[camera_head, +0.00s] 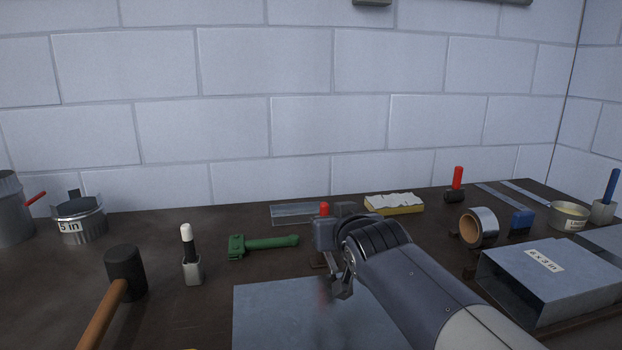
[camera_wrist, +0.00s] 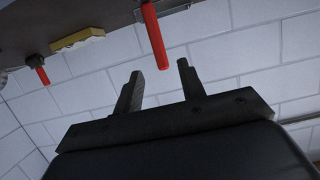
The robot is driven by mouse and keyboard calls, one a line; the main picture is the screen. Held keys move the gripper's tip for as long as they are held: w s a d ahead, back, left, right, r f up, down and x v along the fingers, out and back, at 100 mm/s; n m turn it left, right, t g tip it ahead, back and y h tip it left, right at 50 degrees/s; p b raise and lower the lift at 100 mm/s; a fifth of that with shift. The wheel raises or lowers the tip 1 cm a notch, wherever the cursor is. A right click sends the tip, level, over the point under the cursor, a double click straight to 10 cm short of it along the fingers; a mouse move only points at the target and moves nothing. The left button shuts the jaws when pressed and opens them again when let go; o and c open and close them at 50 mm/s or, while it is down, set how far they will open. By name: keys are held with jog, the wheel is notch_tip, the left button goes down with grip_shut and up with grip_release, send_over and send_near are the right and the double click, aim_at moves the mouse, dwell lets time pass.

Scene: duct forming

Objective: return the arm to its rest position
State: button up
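My arm (camera_head: 425,285) reaches in from the lower right in the head view, over a flat grey metal sheet (camera_head: 270,310). My gripper (camera_head: 342,290) is at its end, above the sheet's far right part; the fingers are small and partly blurred there. In the wrist view my gripper (camera_wrist: 160,70) shows two dark fingers standing apart with nothing clasped between them. A red handle (camera_wrist: 152,35) hangs into that view just beyond the fingertips, apart from them. A red tip (camera_head: 324,208) also shows behind my wrist in the head view.
On the dark bench are a mallet (camera_head: 125,273), a marker in a holder (camera_head: 190,258), a green tool (camera_head: 265,243), a tape roll (camera_head: 478,227) and a rectangular duct (camera_head: 545,275). A yellow block (camera_head: 394,207) lies near the white block wall (camera_head: 330,120). Space above the bench looks clear.

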aim_at(321, 211)
jog(key=shift+s, duration=0.3)
jog(key=x, duration=1)
jog(key=shift+w+b, duration=0.25)
jog(key=shift+b, duration=0.1)
jog(key=shift+w+r+p, duration=0.2)
jog(key=shift+r+p, duration=0.15)
jog(key=shift+p, duration=1.15)
jog(key=g+p, duration=0.1)
jog(key=p, duration=0.2)
jog(key=w+p, duration=0.1)
jog(key=p, duration=0.1)
jog(key=shift+f+g+h+p, duration=0.2)
jog(key=shift+g+h+p, duration=0.1)
jog(key=shift+g+p, duration=0.1)
jog(key=shift+w+a+f+g+p, duration=0.1)
jog(key=shift+w+f+g+p, duration=0.2)
jog(key=shift+p, duration=0.85)
